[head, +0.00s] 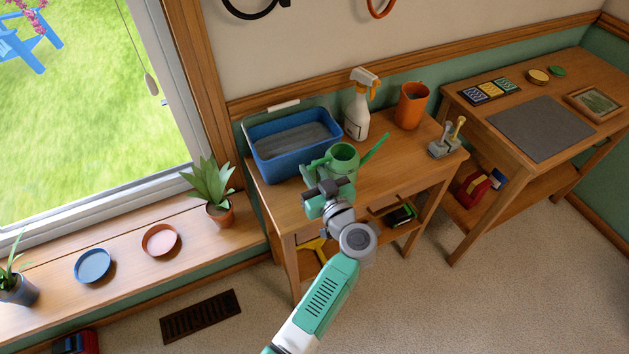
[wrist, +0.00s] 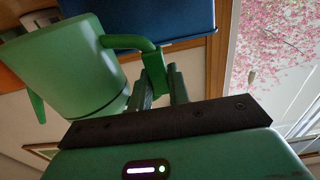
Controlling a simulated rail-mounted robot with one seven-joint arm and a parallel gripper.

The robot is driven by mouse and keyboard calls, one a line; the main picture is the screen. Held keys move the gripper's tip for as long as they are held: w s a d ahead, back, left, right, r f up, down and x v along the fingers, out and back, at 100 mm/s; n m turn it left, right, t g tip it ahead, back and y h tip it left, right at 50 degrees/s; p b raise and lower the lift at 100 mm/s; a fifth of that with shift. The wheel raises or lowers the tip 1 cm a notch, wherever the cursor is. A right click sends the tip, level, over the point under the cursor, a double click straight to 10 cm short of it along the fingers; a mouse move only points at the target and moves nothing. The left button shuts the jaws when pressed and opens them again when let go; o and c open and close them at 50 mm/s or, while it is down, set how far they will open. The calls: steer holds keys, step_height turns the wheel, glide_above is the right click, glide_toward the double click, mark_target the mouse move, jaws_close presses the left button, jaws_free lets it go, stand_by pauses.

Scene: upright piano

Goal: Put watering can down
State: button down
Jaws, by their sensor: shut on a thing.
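The green watering can (head: 343,158) is at the front of the wooden side table (head: 385,185), just right of the blue bin, with its spout pointing right. My gripper (head: 322,180) is at the can's left side. In the wrist view the can (wrist: 65,65) fills the left part, and my fingers (wrist: 160,84) are shut on its handle (wrist: 150,58). The can looks roughly upright in the head view. I cannot tell whether its base touches the tabletop, because my gripper and the can hide that spot.
The blue bin (head: 264,162), a spray bottle (head: 357,112), an orange pitcher (head: 411,106) and a small tool holder (head: 440,148) stand on the same table. Tabletop is bare between the can and the tool holder. A potted plant (head: 216,212) stands on the window ledge at left.

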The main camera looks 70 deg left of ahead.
mark_target(316, 181)
steer(key=f, duration=0.2)
steer(key=f+b, duration=0.1)
steer(key=shift+w+a+f, duration=0.15)
steer(key=shift+w+a, duration=0.15)
steer(key=shift+a, duration=0.05)
steer(key=shift+s+d+f, duration=0.1)
steer(key=shift+f, duration=0.1)
steer(key=shift+r, duration=0.1)
steer(key=shift+f+b, duration=0.2)
steer(key=shift+b, duration=0.15)
steer(key=c, duration=1.3)
jaws_free()
steer(key=shift+r, duration=0.1)
